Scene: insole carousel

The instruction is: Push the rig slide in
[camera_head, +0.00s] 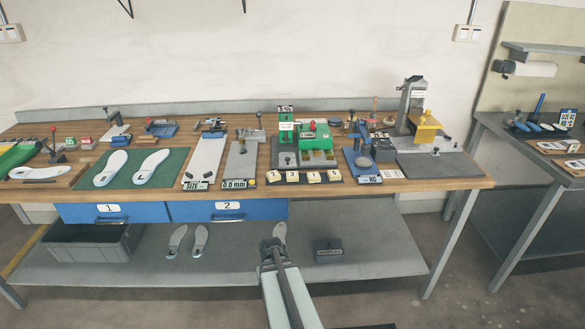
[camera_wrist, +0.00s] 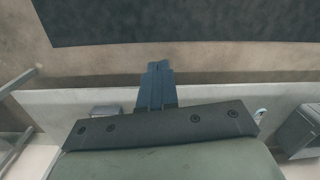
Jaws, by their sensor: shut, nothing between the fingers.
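My gripper (camera_head: 272,246) is shut and empty. In the head view it is in front of the workbench, below the tabletop's front edge and far from the devices on top. In the wrist view its dark fingers (camera_wrist: 158,75) are together, with nothing between them. Two devices on the bench could carry the rig slide: a green rig (camera_head: 318,145) at the middle right, and a grey stand with a yellow block (camera_head: 426,128) on a grey base (camera_head: 440,165) at the right end. I cannot tell which part is the slide, or its position.
The wooden bench (camera_head: 470,184) also holds a green mat (camera_head: 128,182) with insoles, number tiles (camera_head: 303,178) and a blue scale-like device (camera_head: 362,163). Blue drawers (camera_head: 228,211) hang below. The lower shelf (camera_head: 385,250) carries a grey crate (camera_head: 92,243), insoles and a dark box (camera_head: 328,251).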

